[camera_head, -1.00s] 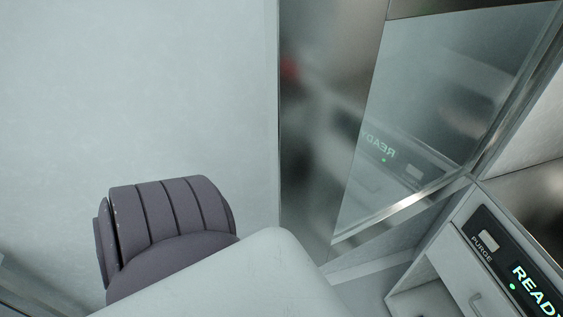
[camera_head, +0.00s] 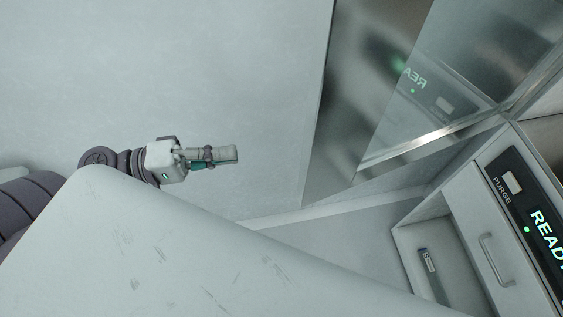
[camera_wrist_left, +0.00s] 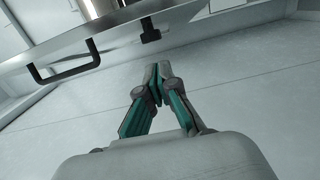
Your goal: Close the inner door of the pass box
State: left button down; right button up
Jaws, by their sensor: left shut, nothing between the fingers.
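The pass box's inner door (camera_head: 345,130) stands open at the upper middle of the head view, a metal frame around a reflective glass pane (camera_head: 430,80). My left gripper (camera_head: 235,154) is shut and empty, to the left of the door's near edge, with a gap between them in the picture. In the left wrist view my left gripper (camera_wrist_left: 158,72) points at a grey panel (camera_wrist_left: 110,45), which looks like the door. The panel carries a black bar handle (camera_wrist_left: 65,76) and a black latch-like piece (camera_wrist_left: 150,30). The fingertips look apart from both. My right gripper is out of view.
At the right is a control panel (camera_head: 522,215) with PURGE and READY, above a white drawer front (camera_head: 478,235) with a handle. A small labelled item (camera_head: 430,265) lies in the recess beside it. A pale wall (camera_head: 200,70) fills the left.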

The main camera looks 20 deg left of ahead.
pick_arm(q)
jog(key=w+d+p, duration=0.1)
jog(key=d+p, duration=0.4)
jog(key=d, duration=0.5)
jog(key=shift+w+d, duration=0.2)
jog(key=shift+w, duration=0.2)
jog(key=shift+w, duration=0.1)
